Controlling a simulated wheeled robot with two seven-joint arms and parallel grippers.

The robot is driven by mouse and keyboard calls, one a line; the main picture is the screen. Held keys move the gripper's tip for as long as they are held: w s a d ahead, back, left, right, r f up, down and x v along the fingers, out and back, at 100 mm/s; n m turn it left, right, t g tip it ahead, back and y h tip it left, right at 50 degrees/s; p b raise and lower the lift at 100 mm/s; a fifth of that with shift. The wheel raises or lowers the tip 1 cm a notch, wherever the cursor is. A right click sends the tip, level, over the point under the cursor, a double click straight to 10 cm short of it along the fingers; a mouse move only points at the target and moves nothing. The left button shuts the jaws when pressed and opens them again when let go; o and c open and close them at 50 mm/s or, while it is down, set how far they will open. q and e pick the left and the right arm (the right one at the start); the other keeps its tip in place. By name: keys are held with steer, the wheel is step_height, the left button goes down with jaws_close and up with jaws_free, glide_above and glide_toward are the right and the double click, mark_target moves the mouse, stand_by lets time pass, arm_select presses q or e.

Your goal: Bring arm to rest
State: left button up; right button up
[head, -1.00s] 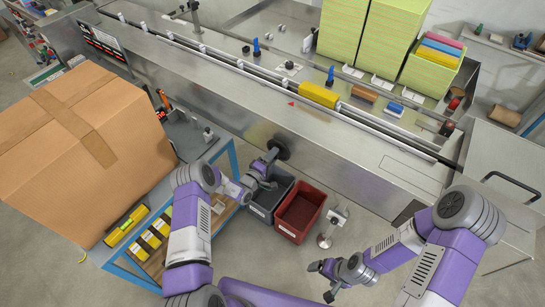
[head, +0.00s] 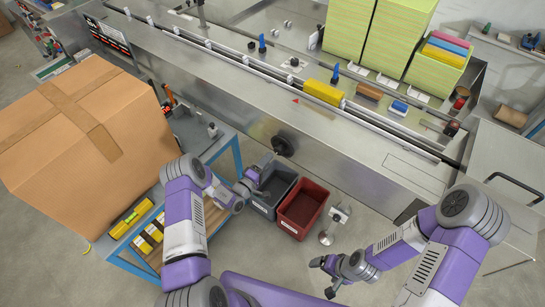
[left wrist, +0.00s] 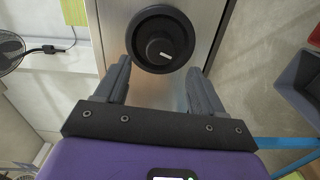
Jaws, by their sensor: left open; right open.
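My left gripper (head: 264,163) is open and empty, in front of the machine and over the back edge of the grey bin. In the left wrist view my left gripper (left wrist: 160,72) has its two fingers apart, with a black round knob (left wrist: 160,40) on the metal panel beyond them. In the head view the knob (head: 283,146) is just right of and above the fingertips, and seems apart from them. My right gripper (head: 322,276) is open and empty, low over the floor at the lower right.
A grey bin (head: 256,206) and a red bin (head: 282,220) stand below the machine front (head: 235,95).

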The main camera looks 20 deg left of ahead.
arm_select(q)
steer(key=shift+s+a, duration=0.15)
steer(key=shift+s, duration=0.4)
steer(key=s+d+f+m+g+h+b, duration=0.1)
steer(key=s+d+f+m+g+h, duration=0.15)
steer(key=s+d+g, duration=0.55)
steer(key=s+d+f+m+g+h, duration=0.25)
steer(key=s+d+g+h, duration=0.2)
steer(key=s+d, duration=0.4)
steer(key=s+a+f+m+g+y+b, duration=0.1)
steer(key=s+a+m+g+y, duration=0.1)
steer(key=s+y, duration=0.2)
steer(key=s+a+f+m+g+y+b, duration=0.1)
steer(key=s+y, duration=0.4)
steer(key=s, duration=0.5)
steer(key=shift+s+a+f+m+g, duration=0.3)
steer(key=shift+a+m+g, duration=0.15)
steer(key=shift+a+m, duration=0.8)
